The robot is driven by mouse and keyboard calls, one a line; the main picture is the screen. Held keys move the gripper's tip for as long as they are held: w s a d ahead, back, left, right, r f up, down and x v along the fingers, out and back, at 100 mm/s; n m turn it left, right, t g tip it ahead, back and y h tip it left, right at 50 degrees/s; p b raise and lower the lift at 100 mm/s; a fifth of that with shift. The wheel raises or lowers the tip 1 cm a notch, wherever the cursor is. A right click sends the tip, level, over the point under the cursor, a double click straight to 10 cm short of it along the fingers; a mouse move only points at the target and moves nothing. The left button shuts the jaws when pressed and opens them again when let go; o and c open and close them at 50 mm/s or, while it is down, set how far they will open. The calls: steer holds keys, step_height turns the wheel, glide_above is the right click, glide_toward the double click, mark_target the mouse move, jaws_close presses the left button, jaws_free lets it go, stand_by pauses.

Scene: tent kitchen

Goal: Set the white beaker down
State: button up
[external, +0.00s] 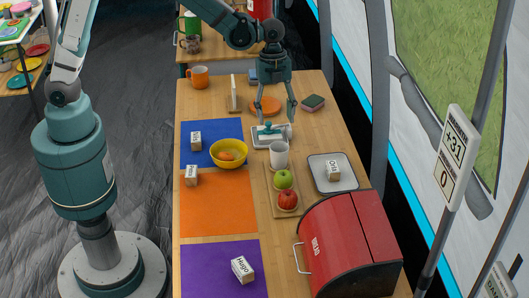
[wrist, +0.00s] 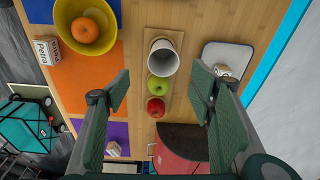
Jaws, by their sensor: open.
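The white beaker (external: 279,155) stands upright on a wooden board (external: 279,205), in line with a green apple (external: 284,179) and a red apple (external: 287,200). In the wrist view the beaker (wrist: 164,58) is seen from above at a slant, its mouth open, at the top end of the board. My gripper (external: 276,112) is above the table, behind the beaker in the external view. Its fingers are spread wide and nothing is between them. In the wrist view the fingertips (wrist: 160,85) lie on either side of the board, apart from the beaker.
A white device with a teal part (external: 270,135) stands close behind the beaker. A yellow bowl (external: 229,153) holding an orange is to its left. A white tray (external: 332,173) with a small block is to its right. A red bread box (external: 350,245) fills the near right corner.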

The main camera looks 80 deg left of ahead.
steer(key=s+a+r+n+t, duration=0.1)
steer(key=s+a+r+n, duration=0.1)
steer(key=s+r+n, duration=0.35)
steer(key=s+a+r+n+t, duration=0.2)
steer(key=s+a+r, duration=0.1)
steer(key=s+r, duration=0.6)
steer(key=s+a+r+n+t, duration=0.1)
steer(key=s+n, duration=0.3)
steer(key=s, duration=0.5)
steer(key=s+a+r+n+t+y, duration=0.1)
steer(key=s+n, duration=0.4)
steer(key=s, duration=0.5)
steer(key=shift+a+r+t+y, duration=0.3)
steer(key=shift+a+r+t, duration=0.25)
steer(key=shift+a+t, duration=0.45)
steer(key=shift+n, duration=0.25)
